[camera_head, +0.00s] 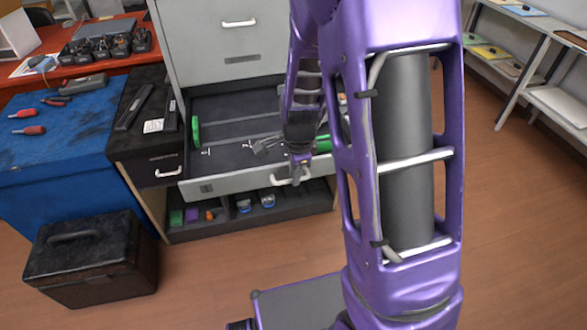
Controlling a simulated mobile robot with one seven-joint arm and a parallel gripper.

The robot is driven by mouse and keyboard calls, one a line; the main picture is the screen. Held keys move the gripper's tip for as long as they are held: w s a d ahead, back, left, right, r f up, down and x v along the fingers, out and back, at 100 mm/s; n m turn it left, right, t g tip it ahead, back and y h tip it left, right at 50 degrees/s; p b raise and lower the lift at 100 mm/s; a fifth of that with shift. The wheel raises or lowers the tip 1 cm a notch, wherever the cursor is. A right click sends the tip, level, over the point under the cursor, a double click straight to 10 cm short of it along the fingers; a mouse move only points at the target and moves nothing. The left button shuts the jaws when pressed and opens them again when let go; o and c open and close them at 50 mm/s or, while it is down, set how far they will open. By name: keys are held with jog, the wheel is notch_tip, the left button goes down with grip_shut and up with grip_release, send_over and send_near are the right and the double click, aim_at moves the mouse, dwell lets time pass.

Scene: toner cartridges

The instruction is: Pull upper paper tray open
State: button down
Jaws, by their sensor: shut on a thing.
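A tall grey unit (215,48) stands at the back. Below its upper panel, a wide tray with a light grey front (230,184) is pulled out, its dark inside bare to view. Green pieces and small parts show inside it. A white handle (285,182) sits on the tray's front. My gripper (300,173) comes down over the tray's front edge and is shut on this handle. My arm hides the right part of the tray and unit. Another handle (239,23) sits higher on the unit, with that panel closed.
A low open shelf (230,228) with small coloured items lies under the tray. A black cabinet (145,170) adjoins at left, beside a blue-topped bench (60,140) with red-handled tools. A black case (92,258) sits on the floor at front left. Wooden floor (520,230) is clear at right.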

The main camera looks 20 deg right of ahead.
jog(key=shift+s, duration=0.3)
jog(key=c, duration=1.2)
grip_release()
jog(key=shift+o, duration=0.2)
jog(key=s+r+p, duration=0.3)
jog(key=r, duration=1.4)
jog(key=shift+p, duration=0.35)
jog(key=shift+r, duration=0.1)
